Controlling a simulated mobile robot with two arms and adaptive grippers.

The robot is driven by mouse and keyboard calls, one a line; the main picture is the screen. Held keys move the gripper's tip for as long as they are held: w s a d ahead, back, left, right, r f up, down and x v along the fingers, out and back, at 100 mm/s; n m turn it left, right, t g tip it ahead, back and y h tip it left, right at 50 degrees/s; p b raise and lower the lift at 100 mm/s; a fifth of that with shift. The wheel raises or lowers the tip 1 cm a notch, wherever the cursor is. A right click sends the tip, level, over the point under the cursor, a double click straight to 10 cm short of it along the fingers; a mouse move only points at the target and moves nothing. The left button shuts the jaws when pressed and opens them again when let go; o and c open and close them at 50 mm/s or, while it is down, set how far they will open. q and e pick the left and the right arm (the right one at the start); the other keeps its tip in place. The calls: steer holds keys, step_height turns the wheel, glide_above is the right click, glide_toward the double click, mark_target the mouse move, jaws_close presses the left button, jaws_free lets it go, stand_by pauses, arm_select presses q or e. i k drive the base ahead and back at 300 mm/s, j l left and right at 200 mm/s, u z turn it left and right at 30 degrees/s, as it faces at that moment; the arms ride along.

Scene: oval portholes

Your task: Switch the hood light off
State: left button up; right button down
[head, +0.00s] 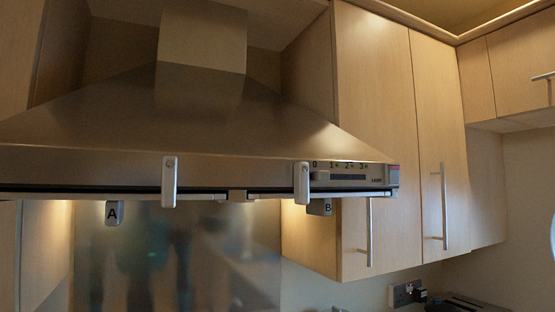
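The steel range hood (200,120) fills the left and middle of the head view. At the right end of its front edge is a control strip (348,173) marked 0, 1, 2, 3, with small text at its right end that I cannot read for certain. A grey block labelled A (114,213) hangs below the edge at left, and one labelled B (319,207) at right. Two upright pale tabs, left (169,182) and right (301,183), stand at the front edge. Warm glow shows beneath the hood at both sides. Neither gripper is in view.
Wooden cabinets with a left bar handle (369,232) and a right bar handle (444,206) stand right of the hood. A reflective backsplash (180,265) lies below it. A wall socket (403,294) is at lower right. The space before the hood looks clear.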

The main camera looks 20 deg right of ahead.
mark_target(393, 171)
steer(key=z, duration=1.25)
